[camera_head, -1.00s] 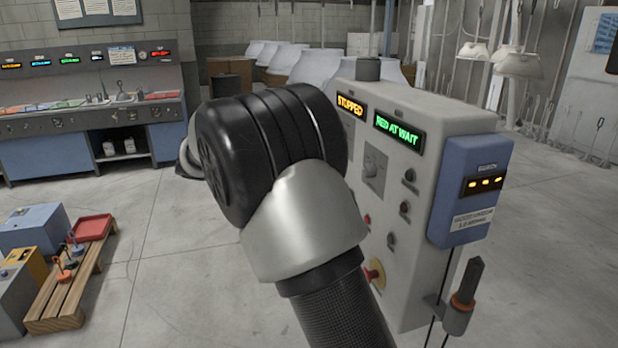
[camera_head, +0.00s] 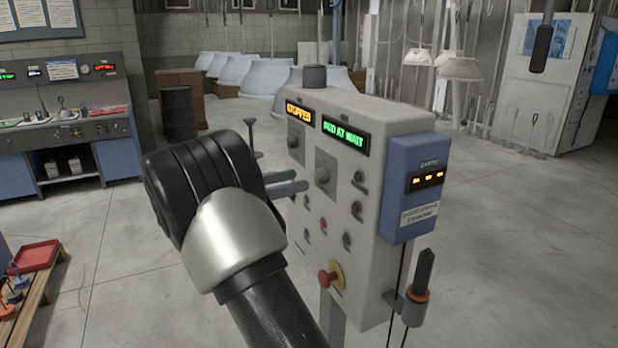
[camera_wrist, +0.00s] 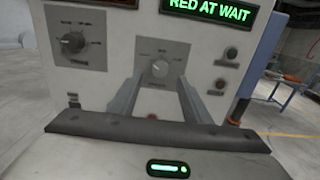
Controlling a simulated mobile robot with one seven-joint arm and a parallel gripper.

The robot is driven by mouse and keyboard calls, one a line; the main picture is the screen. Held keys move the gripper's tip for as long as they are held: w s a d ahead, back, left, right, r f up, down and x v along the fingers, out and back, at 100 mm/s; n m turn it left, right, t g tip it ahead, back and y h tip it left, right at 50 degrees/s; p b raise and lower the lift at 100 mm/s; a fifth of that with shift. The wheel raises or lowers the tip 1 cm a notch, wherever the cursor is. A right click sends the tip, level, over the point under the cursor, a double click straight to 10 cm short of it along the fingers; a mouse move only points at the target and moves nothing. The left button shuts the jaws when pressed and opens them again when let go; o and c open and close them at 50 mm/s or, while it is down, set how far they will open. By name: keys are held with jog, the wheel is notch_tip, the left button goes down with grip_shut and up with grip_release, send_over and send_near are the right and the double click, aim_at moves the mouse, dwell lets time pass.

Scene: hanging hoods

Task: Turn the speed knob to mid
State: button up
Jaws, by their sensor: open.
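The grey control box (camera_head: 372,240) carries two dial knobs on its front. The middle knob (camera_head: 322,175) also shows in the wrist view (camera_wrist: 159,68), on a grey plate with its pointer up. The other knob (camera_head: 294,143) is at upper left in the wrist view (camera_wrist: 73,42). Their labels are too blurred to tell which is the speed knob. My gripper (camera_head: 302,182) is open and empty in front of the box. In the wrist view its fingertips (camera_wrist: 159,82) lie left and right of the middle knob's lower part. I cannot tell whether they touch it.
A red mushroom button (camera_head: 328,279) sticks out low on the box. Several small buttons (camera_head: 357,180) lie right of the knobs. A blue unit (camera_head: 410,190) and a dark-handled tool (camera_head: 422,275) are on the box's right side. Open floor (camera_head: 500,260) lies to the right.

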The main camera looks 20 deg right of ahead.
aim_at(316, 176)
jog(key=d, duration=0.5)
jog(key=shift+w+d, duration=0.1)
jog(key=shift+d, duration=0.05)
jog(key=c, duration=1)
jog(key=shift+c, duration=0.2)
